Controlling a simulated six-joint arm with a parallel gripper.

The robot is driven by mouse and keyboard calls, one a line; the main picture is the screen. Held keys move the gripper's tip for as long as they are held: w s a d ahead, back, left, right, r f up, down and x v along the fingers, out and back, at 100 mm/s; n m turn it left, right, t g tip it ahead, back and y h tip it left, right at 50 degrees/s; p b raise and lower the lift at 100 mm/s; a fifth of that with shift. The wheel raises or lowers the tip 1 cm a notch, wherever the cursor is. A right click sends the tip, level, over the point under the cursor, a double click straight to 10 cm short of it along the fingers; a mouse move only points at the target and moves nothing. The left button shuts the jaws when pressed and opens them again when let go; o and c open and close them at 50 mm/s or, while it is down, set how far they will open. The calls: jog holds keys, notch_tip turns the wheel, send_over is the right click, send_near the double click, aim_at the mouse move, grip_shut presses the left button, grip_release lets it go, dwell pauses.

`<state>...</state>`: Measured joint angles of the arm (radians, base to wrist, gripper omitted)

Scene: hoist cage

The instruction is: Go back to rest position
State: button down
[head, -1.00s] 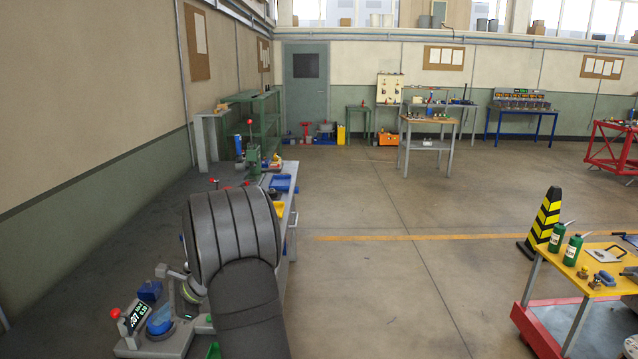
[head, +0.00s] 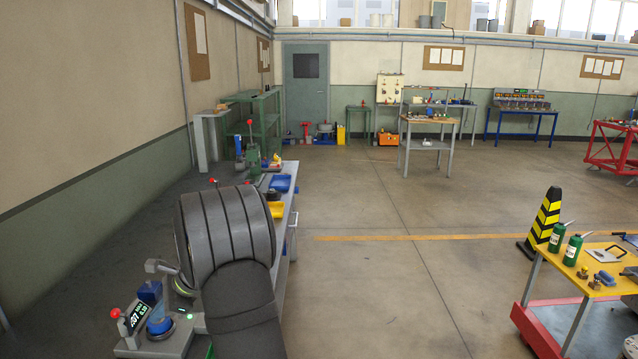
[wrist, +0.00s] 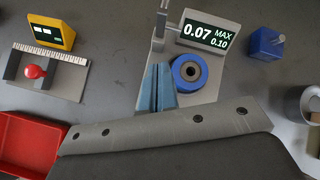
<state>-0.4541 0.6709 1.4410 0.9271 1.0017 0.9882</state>
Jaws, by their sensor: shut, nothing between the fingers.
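My gripper (wrist: 157,88) shows in the wrist view as a pair of pale blue tapered fingers, shut together and empty. They appear over the grey base of a gauge stand, left of its blue ring (wrist: 189,71). I cannot tell the height between fingers and base. The stand's display (wrist: 208,35) reads 0.07, MAX 0.10. In the head view my thick dark arm covers much of the bench, and I cannot make out the fingertips clearly. The gauge display (head: 137,317) and the blue ring (head: 160,326) show there at lower left.
A blue block with a pin (wrist: 265,44), a yellow device (wrist: 50,33), a red knob (wrist: 35,71) and a red tray (wrist: 28,143) surround the stand. A yellow-topped cart (head: 560,258) and striped cone (head: 543,222) stand at right. The floor between is clear.

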jog(key=shift+a+r+g+h, duration=0.1)
jog(key=shift+a+r+h, duration=0.5)
jog(key=shift+a+h, duration=0.4)
jog(key=shift+a+r+g+h, duration=0.1)
jog(key=shift+a+r+h, duration=0.65)
jog(key=shift+a, duration=0.3)
jog(key=shift+a+r+g+h, duration=0.1)
jog(key=shift+a+r+h, duration=0.4)
jog(key=shift+a+h, duration=0.5)
jog(key=w+a+r+h, duration=0.1)
jog(key=a+r+h, duration=0.2)
jog(key=r, duration=0.7)
jog(key=shift+s+d+f+y, duration=0.15)
jog(key=shift+d+f+y, duration=1.7)
jog(key=shift+f, duration=0.85)
jog(key=shift+s+d+f+y, duration=0.15)
jog(key=shift+d+f+y, duration=1.7)
jog(key=shift+f, duration=0.85)
jog(key=shift+s+d+f+y, duration=0.15)
jog(key=shift+d+f+y, duration=1.7)
jog(key=shift+f, duration=0.85)
jog(key=shift+d+f+y, duration=0.2)
jog(key=shift+f+y, duration=0.65)
jog(key=shift+y, duration=0.15)
jog(key=shift+d+f+y, duration=0.2)
jog(key=shift+f+y, duration=0.65)
jog(key=shift+y, duration=0.15)
